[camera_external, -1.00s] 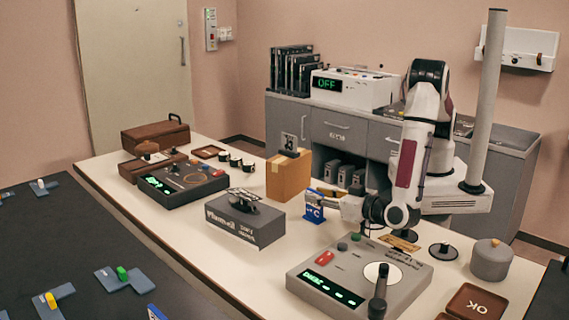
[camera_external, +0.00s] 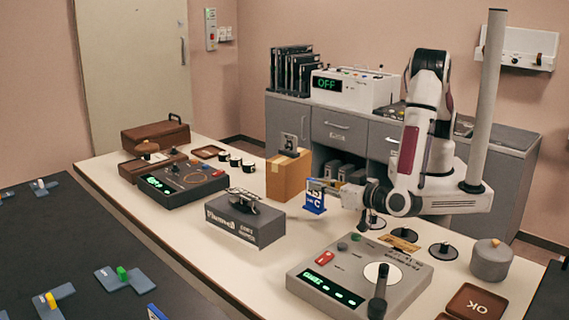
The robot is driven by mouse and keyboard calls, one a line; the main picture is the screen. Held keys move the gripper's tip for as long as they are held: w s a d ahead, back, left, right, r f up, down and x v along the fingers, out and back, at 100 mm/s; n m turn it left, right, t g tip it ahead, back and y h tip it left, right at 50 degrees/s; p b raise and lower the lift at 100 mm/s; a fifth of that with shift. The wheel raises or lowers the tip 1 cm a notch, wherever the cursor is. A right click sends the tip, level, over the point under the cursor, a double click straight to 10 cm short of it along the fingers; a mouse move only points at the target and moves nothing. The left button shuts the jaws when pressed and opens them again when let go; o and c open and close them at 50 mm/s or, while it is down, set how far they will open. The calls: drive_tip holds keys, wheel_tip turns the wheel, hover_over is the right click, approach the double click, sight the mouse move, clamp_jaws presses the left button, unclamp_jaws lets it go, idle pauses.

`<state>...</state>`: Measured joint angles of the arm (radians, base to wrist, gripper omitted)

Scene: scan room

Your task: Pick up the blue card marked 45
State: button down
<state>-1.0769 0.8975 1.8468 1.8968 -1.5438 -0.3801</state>
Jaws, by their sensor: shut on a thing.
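A blue card (camera_external: 314,203) with pale markings hangs upright at the end of my gripper, above the white table. I can make out a letter like C on it and a small number that looks like 45. My gripper (camera_external: 321,187) is shut on the card's upper part and reaches in from the right. The fingertips partly cover the card's top. The card appears clear of the tabletop.
A cardboard box (camera_external: 287,180) stands just behind and left of the card. A dark grey box (camera_external: 245,222) is to its left. A grey console (camera_external: 350,285) with a dark lever is in front. Another blue card (camera_external: 155,312) lies at the bottom edge.

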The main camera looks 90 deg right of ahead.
drive_tip(key=shift+r, duration=3.35)
